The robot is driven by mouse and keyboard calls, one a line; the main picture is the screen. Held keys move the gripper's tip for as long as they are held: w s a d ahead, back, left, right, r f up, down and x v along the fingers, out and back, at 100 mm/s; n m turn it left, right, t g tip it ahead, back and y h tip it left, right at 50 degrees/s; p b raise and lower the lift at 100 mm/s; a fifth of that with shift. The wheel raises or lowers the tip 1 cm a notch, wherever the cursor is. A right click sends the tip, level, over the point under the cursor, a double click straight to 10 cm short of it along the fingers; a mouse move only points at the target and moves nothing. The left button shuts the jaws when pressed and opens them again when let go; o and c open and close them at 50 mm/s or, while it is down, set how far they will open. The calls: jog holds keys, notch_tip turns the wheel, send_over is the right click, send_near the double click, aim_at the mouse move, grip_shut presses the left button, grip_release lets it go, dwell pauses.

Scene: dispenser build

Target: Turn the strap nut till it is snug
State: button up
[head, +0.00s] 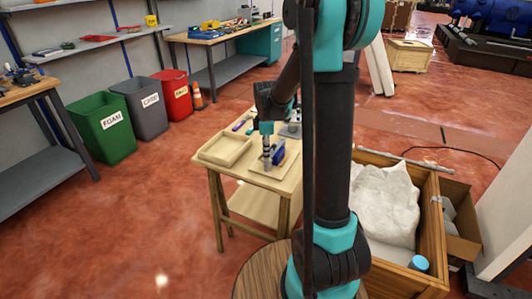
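My gripper (267,158) points straight down over the small wooden table (238,184). The strap nut is too small to make out or is hidden by my gripper. The fingers are too small to show whether they are open, shut or holding anything.
A shallow wooden tray (224,150) sits left of the board. A purple item (242,123) lies behind it. A wooden crate (430,232) with a white sack (385,203) stands at right. Green (102,127), grey (146,106) and red (176,94) bins stand behind left.

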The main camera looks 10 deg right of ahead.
jog(key=o, duration=0.5)
jog(key=shift+c, duration=0.2)
jog(key=shift+r, duration=0.1)
notch_tip(320, 180, up, 12)
dwell(0.3)
